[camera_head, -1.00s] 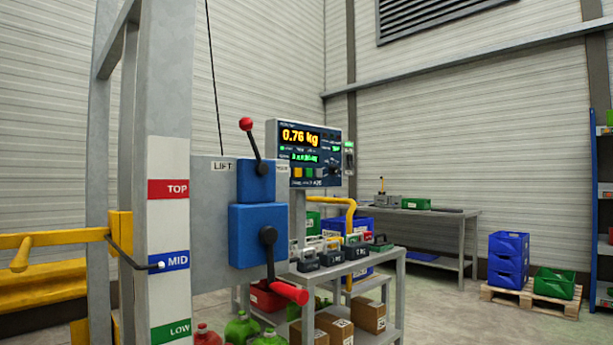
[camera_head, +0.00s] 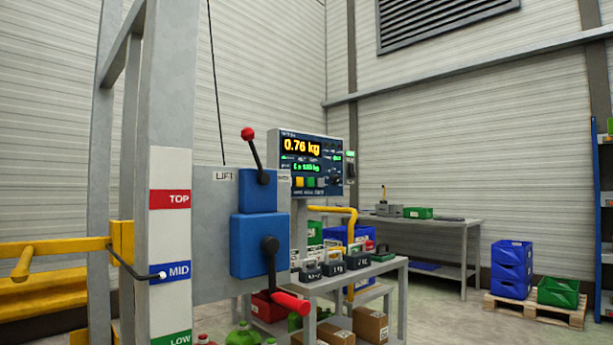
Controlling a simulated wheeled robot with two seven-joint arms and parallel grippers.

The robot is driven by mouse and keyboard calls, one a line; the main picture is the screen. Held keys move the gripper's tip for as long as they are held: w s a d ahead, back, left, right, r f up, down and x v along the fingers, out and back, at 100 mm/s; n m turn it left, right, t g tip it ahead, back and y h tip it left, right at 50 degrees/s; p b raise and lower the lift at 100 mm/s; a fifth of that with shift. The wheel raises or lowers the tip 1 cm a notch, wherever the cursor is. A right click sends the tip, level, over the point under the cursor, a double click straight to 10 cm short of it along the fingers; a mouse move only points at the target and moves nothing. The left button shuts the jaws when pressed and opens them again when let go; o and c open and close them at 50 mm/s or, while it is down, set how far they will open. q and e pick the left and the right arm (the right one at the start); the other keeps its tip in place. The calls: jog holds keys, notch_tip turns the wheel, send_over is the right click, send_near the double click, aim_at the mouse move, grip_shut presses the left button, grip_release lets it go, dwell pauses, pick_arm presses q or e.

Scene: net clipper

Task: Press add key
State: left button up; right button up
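A dark scale console (camera_head: 307,163) stands behind and to the right of the blue lift box, with its display reading 0.76 kg in orange digits. Below the display is a row of small keys (camera_head: 311,182), including yellow, green and dark ones. Their labels are too small to read, so I cannot tell which is the add key. Neither of my grippers is in view.
A grey post with TOP, MID and LOW labels (camera_head: 170,230) and the blue lift box (camera_head: 260,243) with red-tipped levers fill the left foreground. A cart (camera_head: 398,265) carries several weights. A workbench (camera_head: 455,222) and blue crates (camera_head: 511,268) stand farther right, with open floor before them.

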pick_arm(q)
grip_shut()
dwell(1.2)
